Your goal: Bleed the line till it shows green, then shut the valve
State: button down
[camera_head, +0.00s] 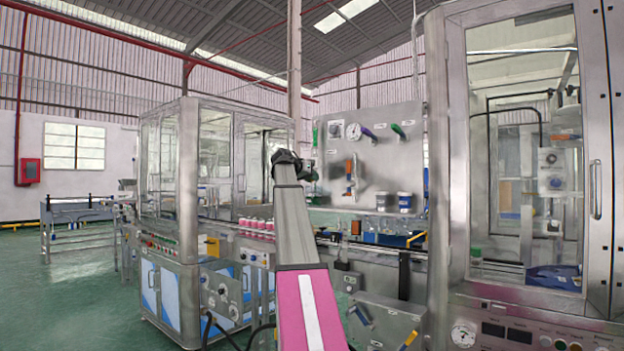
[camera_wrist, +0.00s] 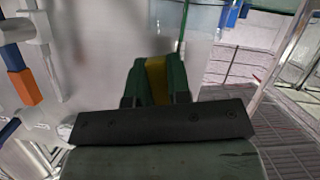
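An upright grey panel (camera_head: 384,165) in the head view carries a round white gauge (camera_head: 353,131), too small to read. A purple lever (camera_head: 369,135) and a green lever (camera_head: 398,130) are to its right, a green handle (camera_head: 315,136) to its left. Below is a fitting with orange and blue parts (camera_head: 349,170); an orange and blue piece (camera_wrist: 22,80) also shows in the wrist view. My gripper (camera_head: 308,170) is in front of the panel's left side. In the wrist view its dark green fingers (camera_wrist: 155,75) are close together, with a yellow strip between them; whether that is a held part is unclear.
Two dark cups (camera_head: 393,202) stand on a ledge at the panel's lower right. Pink-capped cans (camera_head: 257,226) line the conveyor at left. A glass-doored cabinet (camera_head: 527,160) stands close on the right. A clear vessel (camera_wrist: 190,15) shows beyond the fingers in the wrist view.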

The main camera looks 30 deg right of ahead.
jog(key=shift+s, duration=0.1)
jog(key=s+d+r+n+g+h, duration=0.1)
jog(key=s+r+n+g+h, duration=0.3)
jog(key=n, duration=0.7)
jog(key=shift+d+r+h, duration=0.4)
jog(key=shift+r+h, duration=0.1)
jog(key=shift+r, duration=0.55)
jog(key=shift+s+r+n, duration=0.1)
jog(key=shift+n, duration=0.3)
jog(key=c, duration=1.1)
grip_release()
jog(key=shift+o, duration=0.2)
jog(key=a, duration=1)
jog(key=shift+a, duration=0.4)
